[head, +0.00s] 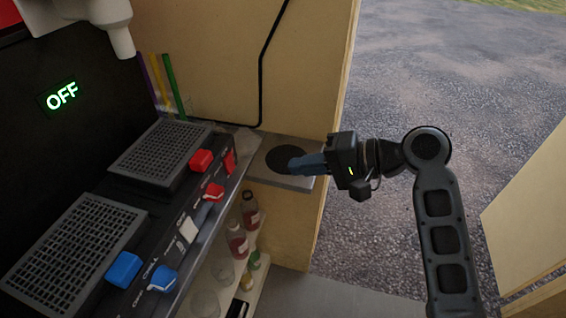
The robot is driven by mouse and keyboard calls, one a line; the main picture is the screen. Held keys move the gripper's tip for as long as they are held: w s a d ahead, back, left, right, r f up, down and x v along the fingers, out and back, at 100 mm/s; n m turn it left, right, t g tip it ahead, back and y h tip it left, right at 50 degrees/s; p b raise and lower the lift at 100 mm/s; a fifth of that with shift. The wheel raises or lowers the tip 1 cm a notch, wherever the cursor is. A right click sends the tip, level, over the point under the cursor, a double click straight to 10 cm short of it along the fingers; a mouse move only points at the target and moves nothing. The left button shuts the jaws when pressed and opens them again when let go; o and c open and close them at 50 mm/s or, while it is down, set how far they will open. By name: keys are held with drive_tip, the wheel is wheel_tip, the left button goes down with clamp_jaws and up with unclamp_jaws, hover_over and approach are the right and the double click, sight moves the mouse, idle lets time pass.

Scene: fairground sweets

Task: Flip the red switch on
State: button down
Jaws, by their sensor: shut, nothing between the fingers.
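The dark machine (190,203) on the left has several red controls on its front. A flat red switch (230,162) sits at the far right end of its sloped panel. A red block-shaped knob (201,160) and a red lever (213,192) are just left of and below it. A lit green sign (62,96) reads OFF. My gripper (291,164) is shut and empty, pointing left, to the right of the red switch and apart from it. It appears over a small grey shelf.
Two grey grilles (160,150) top the machine. A blue knob (123,268) and a blue lever (163,279) are nearer. Bottles (237,240) stand on a lower shelf. A wooden wall (310,60) stands behind; open gravel ground is at right.

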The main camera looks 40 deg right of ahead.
approach(231, 164)
drive_tip(key=w+a+f, duration=0.1)
drive_tip(key=w+f, duration=0.1)
drive_tip(key=f, duration=0.1)
drive_tip(key=w+a+f, duration=0.1)
drive_tip(key=shift+w+a+f, duration=0.15)
drive_tip(key=shift+w+a, duration=0.5)
drive_tip(key=shift+w, duration=0.1)
drive_tip(key=shift+w+a+p, duration=0.15)
drive_tip(key=shift+p, duration=0.4)
drive_tip(key=shift+f, duration=0.15)
drive_tip(key=shift+r+p, duration=0.85)
drive_tip(key=shift+r, duration=0.1)
drive_tip(key=shift+f, duration=0.1)
